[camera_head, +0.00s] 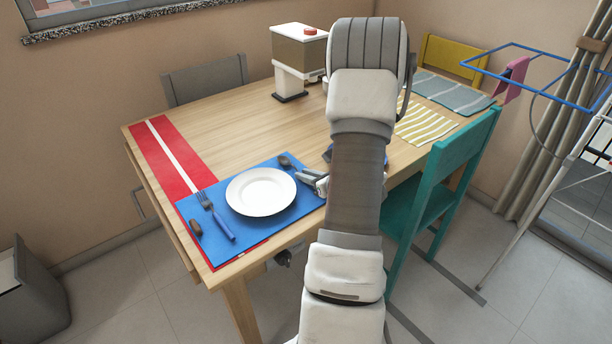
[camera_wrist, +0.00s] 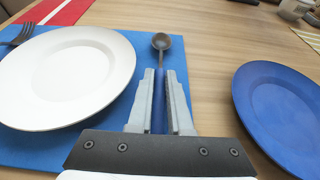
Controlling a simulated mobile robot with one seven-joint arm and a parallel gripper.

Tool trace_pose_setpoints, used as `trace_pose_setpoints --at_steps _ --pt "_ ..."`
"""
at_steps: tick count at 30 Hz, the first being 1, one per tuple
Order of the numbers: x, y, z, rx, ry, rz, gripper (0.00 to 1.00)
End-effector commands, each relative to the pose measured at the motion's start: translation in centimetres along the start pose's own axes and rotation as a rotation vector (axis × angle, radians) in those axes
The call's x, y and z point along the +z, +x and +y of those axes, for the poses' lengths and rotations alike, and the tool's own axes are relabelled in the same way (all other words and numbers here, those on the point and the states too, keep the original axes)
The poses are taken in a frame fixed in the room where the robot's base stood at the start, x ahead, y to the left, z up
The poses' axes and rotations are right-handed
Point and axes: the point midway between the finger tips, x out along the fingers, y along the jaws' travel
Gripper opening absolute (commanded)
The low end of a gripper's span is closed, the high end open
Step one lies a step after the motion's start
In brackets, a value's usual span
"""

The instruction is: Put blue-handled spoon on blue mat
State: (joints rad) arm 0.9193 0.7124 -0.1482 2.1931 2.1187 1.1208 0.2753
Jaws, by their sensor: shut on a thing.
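The blue-handled spoon has a dark metal bowl, seen in the wrist view (camera_wrist: 161,43) and in the head view (camera_head: 286,161). My gripper (camera_wrist: 161,98) is shut on its blue handle, with the bowl pointing away. In the head view my gripper (camera_head: 314,180) is at the right edge of the blue mat (camera_head: 272,221), just right of the white plate. The mat also shows in the wrist view (camera_wrist: 122,45). The spoon appears at or over the mat's right edge; I cannot tell whether it touches the mat. My arm hides part of the area.
A white plate (camera_head: 261,192) covers the mat's middle. A blue plate (camera_wrist: 285,105) stands right of my gripper. A coffee machine (camera_head: 299,62) stands behind; a teal chair (camera_head: 440,175) is right.

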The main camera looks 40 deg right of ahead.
Motion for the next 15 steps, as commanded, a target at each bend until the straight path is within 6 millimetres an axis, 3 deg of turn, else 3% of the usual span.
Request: trace_pose_setpoints --at_steps 3,4,8,15 --pt "-0.40 0.17 -0.01 0.000 0.000 0.000 0.00" --pt "-0.29 0.12 0.00 0.000 0.000 0.000 0.21" --pt "-0.24 0.10 0.00 0.000 0.000 0.000 0.44" --pt "-0.24 0.10 0.01 0.000 0.000 0.000 0.47"
